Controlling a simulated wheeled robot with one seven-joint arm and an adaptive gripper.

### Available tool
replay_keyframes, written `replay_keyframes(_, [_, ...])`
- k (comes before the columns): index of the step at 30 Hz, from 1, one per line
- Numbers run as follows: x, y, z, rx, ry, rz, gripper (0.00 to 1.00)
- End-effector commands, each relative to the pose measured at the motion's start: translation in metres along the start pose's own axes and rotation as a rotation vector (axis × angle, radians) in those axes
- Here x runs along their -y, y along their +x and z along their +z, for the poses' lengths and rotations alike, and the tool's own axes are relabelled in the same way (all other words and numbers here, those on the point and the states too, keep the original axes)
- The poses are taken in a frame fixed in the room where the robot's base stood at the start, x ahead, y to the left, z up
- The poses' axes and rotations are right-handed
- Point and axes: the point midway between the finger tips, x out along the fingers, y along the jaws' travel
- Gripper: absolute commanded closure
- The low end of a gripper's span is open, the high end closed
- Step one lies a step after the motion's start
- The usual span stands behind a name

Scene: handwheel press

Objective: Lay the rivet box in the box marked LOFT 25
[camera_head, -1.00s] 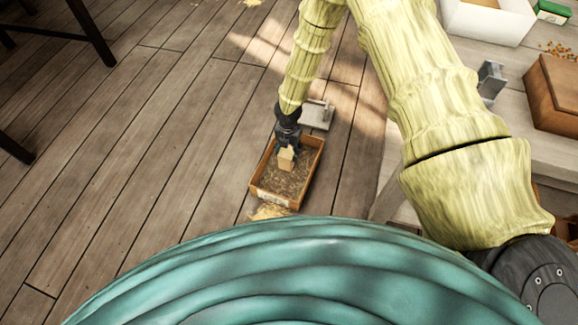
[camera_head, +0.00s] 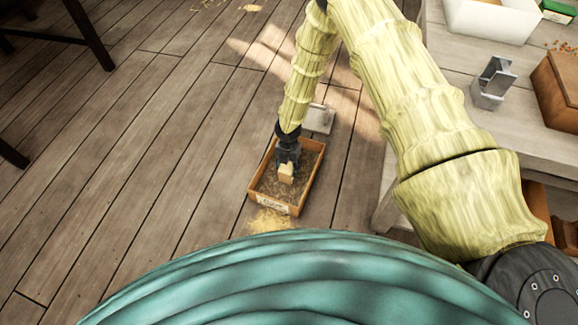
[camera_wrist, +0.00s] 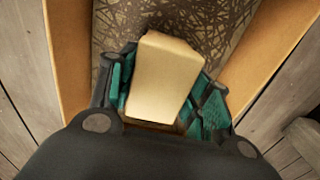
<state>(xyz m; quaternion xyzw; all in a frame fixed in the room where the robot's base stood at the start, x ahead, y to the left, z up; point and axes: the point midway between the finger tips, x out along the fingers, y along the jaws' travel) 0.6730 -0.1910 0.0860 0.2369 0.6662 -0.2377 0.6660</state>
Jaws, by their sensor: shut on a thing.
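A small tan box (camera_wrist: 163,75), which I take to be the rivet box, is between the fingers of my gripper (camera_wrist: 165,100). In the head view the tan box (camera_head: 286,172) shows just below my gripper (camera_head: 287,160), which is shut on it. Both are over or inside an open orange-brown box (camera_head: 255,182) on the floor. That box has a speckled brown bottom and a pale label on its near side, too small to read. I cannot tell whether the tan box touches the bottom.
A grey flat piece (camera_head: 319,119) lies on the floor just behind the open box. Yellowish shavings (camera_head: 270,221) lie before it. A wooden bench (camera_head: 445,75) at right holds a white bin (camera_head: 492,22), a metal bracket (camera_head: 493,84) and a brown box (camera_head: 556,88).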

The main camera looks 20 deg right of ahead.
Motion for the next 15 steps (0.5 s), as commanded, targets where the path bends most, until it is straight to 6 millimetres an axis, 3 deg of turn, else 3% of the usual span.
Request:
replay_keyframes(2, [0.0, 0.0021, 0.0, 0.0, 0.0, 0.0, 0.88])
replay_keyframes(3, [0.0002, 0.0018, -0.0001, 0.0, 0.0, 0.0, 0.44])
replay_keyframes(5, [0.0002, 0.0018, -0.0001, 0.0, 0.0, 0.0, 0.33])
replay_keyframes(6, [0.0002, 0.0018, -0.0001, 0.0, 0.0, 0.0, 0.3])
replay_keyframes(15, [0.0002, 0.0013, -0.0001, 0.0, 0.0, 0.0, 0.3])
